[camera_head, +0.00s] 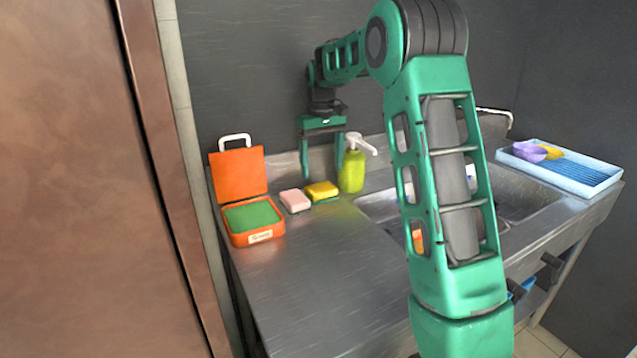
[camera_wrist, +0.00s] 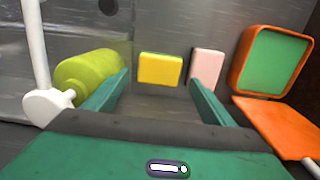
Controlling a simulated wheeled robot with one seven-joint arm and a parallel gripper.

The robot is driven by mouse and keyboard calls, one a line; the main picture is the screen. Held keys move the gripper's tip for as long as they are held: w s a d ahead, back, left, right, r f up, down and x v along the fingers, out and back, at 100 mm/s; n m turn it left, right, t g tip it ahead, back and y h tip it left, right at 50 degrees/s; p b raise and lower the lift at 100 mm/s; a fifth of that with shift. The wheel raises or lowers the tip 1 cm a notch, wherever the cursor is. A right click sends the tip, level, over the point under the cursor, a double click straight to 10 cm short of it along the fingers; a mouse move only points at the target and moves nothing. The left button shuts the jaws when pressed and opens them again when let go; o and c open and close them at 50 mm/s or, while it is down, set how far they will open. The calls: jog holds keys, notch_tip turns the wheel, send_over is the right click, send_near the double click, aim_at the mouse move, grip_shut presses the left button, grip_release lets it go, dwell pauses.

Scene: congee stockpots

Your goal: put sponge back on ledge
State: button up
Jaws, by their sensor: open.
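A yellow sponge (camera_head: 322,190) with a green underside lies on the steel counter near the back wall. It also shows in the wrist view (camera_wrist: 160,69). A pink sponge (camera_head: 295,201) lies just left of it, and it shows to its right in the wrist view (camera_wrist: 206,66). My gripper (camera_head: 322,173) is open and empty, its fingers pointing down above the yellow sponge. In the wrist view the yellow sponge lies between and beyond the fingertips (camera_wrist: 159,80). The raised steel ledge (camera_head: 285,168) runs along the back of the counter.
A green soap bottle (camera_head: 351,172) with a white pump stands right of the yellow sponge, close to my finger. An open orange box (camera_head: 265,237) with a green pad stands at left. The sink (camera_head: 525,197) and a blue tray (camera_head: 590,185) are at right. The front counter is clear.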

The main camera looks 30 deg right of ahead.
aim_at(321, 187)
jog(key=s+d+r+m, duration=0.1)
jog(key=s+r+m, duration=0.1)
jog(key=s, duration=0.9)
jog(key=s+d+r+m, duration=0.1)
jog(key=s+d+r, duration=0.15)
jog(key=s, duration=0.85)
jog(key=s+a+f+m, duration=0.1)
jog(key=s+f, duration=0.2)
jog(key=s, duration=0.4)
jog(key=s+a+f+m, duration=0.1)
jog(key=s+f, duration=0.2)
jog(key=s, duration=0.5)
jog(key=s+a+f+m, duration=0.1)
jog(key=s+a+f, duration=0.1)
jog(key=s, duration=0.5)
jog(key=shift+s+a+f, duration=0.1)
jog(key=shift+s+f, duration=0.15)
jog(key=shift+f, duration=0.3)
jog(key=shift+w+f, duration=0.3)
jog(key=shift+w, duration=0.5)
jog(key=shift+s+r, duration=0.1)
jog(key=shift+s, duration=0.05)
